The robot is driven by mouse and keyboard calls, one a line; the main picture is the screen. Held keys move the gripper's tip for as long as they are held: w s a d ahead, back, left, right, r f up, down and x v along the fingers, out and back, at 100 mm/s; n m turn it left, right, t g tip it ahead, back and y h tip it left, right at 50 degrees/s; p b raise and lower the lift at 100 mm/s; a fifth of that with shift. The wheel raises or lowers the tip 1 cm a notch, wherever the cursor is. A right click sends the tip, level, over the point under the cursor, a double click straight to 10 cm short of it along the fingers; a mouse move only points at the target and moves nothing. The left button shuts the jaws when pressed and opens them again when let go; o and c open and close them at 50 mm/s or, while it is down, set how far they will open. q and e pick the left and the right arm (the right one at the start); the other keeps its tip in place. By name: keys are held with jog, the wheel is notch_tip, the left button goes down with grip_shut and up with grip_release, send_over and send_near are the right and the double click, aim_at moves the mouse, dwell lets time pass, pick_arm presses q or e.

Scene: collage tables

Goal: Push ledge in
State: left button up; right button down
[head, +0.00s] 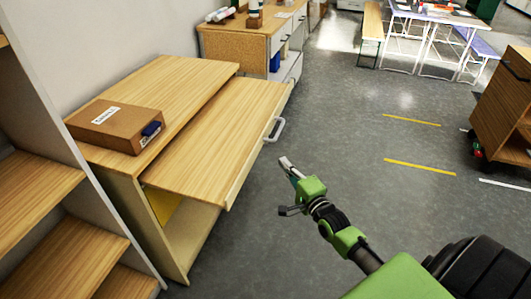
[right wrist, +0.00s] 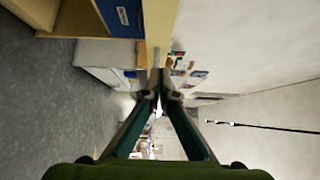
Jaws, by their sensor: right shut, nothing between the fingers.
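The wooden ledge (head: 213,135) is pulled out from under the top of a wooden cabinet (head: 180,83) in the head view. It sticks out toward the right and has a light grey handle (head: 273,130) on its front edge. My right gripper (head: 286,165) is shut and empty, in front of the ledge and a little below and right of the handle in the picture. A gap of floor shows between them. The right wrist view also shows its fingers (right wrist: 158,92) together. My left gripper is not in view.
A brown box (head: 115,126) with a label and a blue part lies on the cabinet top. Wooden shelves (head: 38,185) stand at the left. A second cabinet (head: 235,47) stands behind. A wooden cart (head: 503,105) is at the right. The grey floor (head: 350,130) between is clear.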

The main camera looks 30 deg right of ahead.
aim_at(260, 145)
jog(key=w, duration=0.2)
jog(key=w+a, duration=0.1)
jog(key=w, duration=0.5)
jog(key=shift+a+f, duration=0.1)
jog(key=shift+a, duration=0.1)
jog(key=shift+w+a, duration=0.3)
jog(key=shift+w, duration=0.05)
pick_arm(q)
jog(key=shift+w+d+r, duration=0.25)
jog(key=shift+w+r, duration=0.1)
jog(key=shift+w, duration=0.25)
jog(key=shift+p, duration=0.3)
pick_arm(e)
jog(key=shift+a, duration=0.1)
